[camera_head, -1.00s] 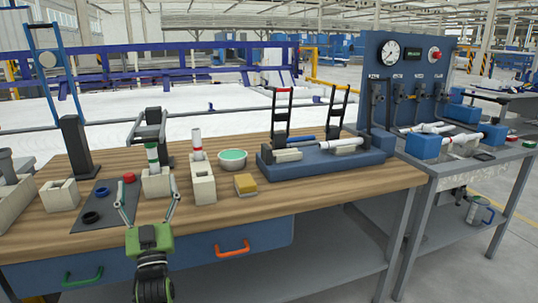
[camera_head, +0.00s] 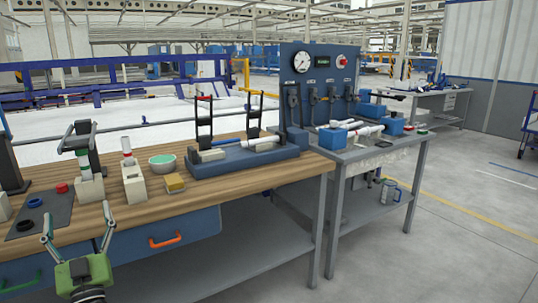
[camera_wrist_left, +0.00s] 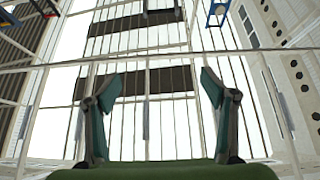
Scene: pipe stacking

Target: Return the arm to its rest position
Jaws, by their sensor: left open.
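My left gripper (camera_head: 77,229) is in the lower left of the head view, in front of the wooden workbench's front edge. Its two fingers are spread apart with nothing between them. The left wrist view also shows the open, empty fingers (camera_wrist_left: 158,105), pointing up toward the hall's roof structure. A white pipe with a green band (camera_head: 84,165) stands upright in a beige block (camera_head: 91,190). My right gripper is not in view.
Open floor lies at the right.

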